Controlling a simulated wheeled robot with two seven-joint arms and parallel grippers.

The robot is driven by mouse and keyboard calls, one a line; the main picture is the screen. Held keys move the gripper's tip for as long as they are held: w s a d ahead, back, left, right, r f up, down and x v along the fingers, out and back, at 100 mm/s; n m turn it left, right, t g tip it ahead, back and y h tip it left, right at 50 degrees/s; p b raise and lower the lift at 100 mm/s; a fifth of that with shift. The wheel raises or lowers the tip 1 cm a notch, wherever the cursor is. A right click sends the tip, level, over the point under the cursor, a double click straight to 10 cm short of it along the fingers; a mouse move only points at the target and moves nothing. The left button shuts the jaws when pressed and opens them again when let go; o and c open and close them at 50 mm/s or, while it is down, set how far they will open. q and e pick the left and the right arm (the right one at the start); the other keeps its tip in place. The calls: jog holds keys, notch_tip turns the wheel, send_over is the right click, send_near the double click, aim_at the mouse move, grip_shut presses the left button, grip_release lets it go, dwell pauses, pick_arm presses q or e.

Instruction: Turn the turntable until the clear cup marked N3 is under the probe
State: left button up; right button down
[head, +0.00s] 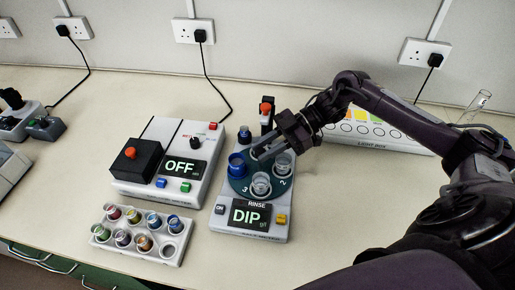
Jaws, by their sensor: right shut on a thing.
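The dark green turntable (238,185) sits on a white meter with a "DIP" display (249,216). It carries a blue cup (237,165) at left, a clear cup (260,185) at front and another clear cup (283,165) at right. A "3" shows on the disc beside the front cup and a "2" below the right cup. No N3 mark is readable. The black post with an orange-red top (267,110) stands behind the disc; the probe tip is hidden. My right gripper (259,153) reaches over the disc, shut near its middle; its fingers hide what they grip. My left gripper is out of view.
A second meter reading "OFF" (181,168) stands at left, with a rack of coloured vials (165,251) in front. A white lamp box (372,142) is behind my right arm. Bench at front right is mostly clear.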

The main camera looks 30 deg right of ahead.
jog(key=shift+w+r, duration=0.1)
jog(key=shift+r, duration=0.05)
dwell(0.3)
jog(key=c, duration=1.1)
grip_release()
jog(key=shift+c, duration=0.2)
jog(key=b+v, duration=0.3)
jog(key=v, duration=0.4)
jog(key=shift+d, duration=0.4)
jog(key=shift+r, duration=0.1)
